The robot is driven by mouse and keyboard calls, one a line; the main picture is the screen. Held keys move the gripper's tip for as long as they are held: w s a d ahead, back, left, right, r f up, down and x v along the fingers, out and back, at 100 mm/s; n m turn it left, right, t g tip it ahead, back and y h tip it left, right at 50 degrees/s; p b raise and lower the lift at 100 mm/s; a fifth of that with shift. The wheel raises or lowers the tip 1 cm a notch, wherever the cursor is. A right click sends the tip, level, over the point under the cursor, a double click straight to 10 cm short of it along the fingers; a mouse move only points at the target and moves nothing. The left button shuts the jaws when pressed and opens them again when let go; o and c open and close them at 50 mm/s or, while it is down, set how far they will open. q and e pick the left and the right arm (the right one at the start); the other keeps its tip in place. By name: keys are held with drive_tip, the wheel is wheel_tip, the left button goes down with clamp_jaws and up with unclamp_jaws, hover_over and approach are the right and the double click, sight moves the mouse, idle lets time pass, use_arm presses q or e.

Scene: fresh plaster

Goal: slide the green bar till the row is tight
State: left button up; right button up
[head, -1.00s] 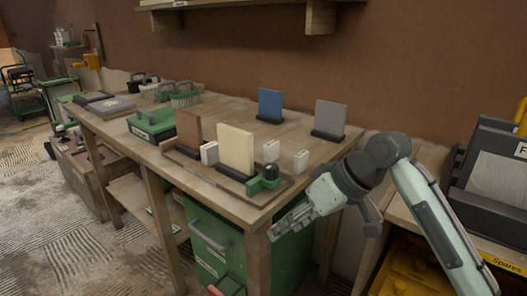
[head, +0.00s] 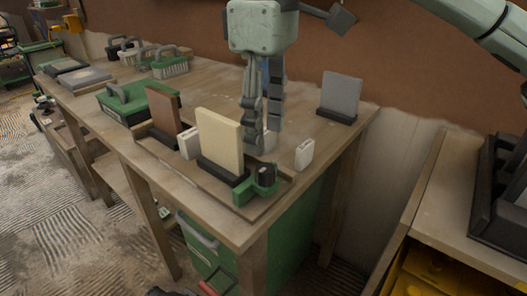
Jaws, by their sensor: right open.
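A green piece with a black knob (head: 256,187), which I take for the green bar, sits at the right front of a wooden tray (head: 212,200). Left of it stand a cream board (head: 219,141) in a black foot and a brown board (head: 164,114), with a white block (head: 188,143) between them. Another white block (head: 304,153) stands at the right. My right gripper (head: 263,143) points down behind the green piece, open, its fingers beside a third white block that they partly hide. My left gripper is not in view.
A grey board (head: 339,94) stands in a black foot at the back right. A blue board is mostly hidden behind my right gripper.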

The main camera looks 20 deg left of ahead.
sight(265, 168)
wheel_tip(265, 168, down, 6)
drive_tip(key=shift+f, duration=0.1)
drive_tip(key=shift+c, duration=0.3)
clamp_jaws()
